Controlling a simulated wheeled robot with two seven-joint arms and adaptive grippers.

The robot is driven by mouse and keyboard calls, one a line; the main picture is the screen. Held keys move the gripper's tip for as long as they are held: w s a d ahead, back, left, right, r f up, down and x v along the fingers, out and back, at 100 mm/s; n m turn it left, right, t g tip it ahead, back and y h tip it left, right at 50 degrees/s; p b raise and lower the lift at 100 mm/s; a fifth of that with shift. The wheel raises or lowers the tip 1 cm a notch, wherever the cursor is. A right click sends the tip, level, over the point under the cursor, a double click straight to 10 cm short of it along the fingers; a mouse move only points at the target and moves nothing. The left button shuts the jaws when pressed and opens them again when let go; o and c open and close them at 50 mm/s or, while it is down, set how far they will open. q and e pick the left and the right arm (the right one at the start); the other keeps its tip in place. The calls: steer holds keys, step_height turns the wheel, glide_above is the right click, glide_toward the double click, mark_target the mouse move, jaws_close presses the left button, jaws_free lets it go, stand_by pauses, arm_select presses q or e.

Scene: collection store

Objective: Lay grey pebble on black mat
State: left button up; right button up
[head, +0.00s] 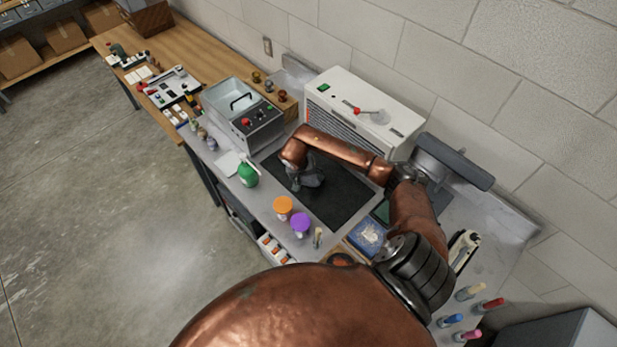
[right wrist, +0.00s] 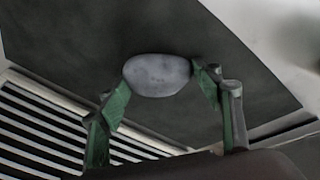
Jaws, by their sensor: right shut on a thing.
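The grey pebble (right wrist: 158,75) is a smooth oval between the two green-padded fingers of my right gripper (right wrist: 160,85) in the right wrist view. The right gripper is shut on it. The black mat (head: 337,194) lies on the grey bench in front of the white unit, and it also fills much of the right wrist view (right wrist: 90,45). In the head view my right gripper (head: 306,180) is over the mat. The pebble cannot be made out there. Whether the pebble touches the mat I cannot tell. My left gripper is not in view.
A white vented unit (head: 362,108) stands behind the mat, and a metal device (head: 243,115) is to its left. A green bottle (head: 248,174), an orange-topped jar (head: 283,207) and a purple-topped jar (head: 300,223) stand along the front. A blue picture (head: 368,236) lies right of the mat.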

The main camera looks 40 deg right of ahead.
steer(key=o, duration=1.5)
steer(key=shift+f, duration=0.1)
steer(key=shift+r, duration=0.45)
steer(key=b+v, duration=0.3)
steer(key=v, duration=0.8)
steer(key=shift+a+r, duration=0.2)
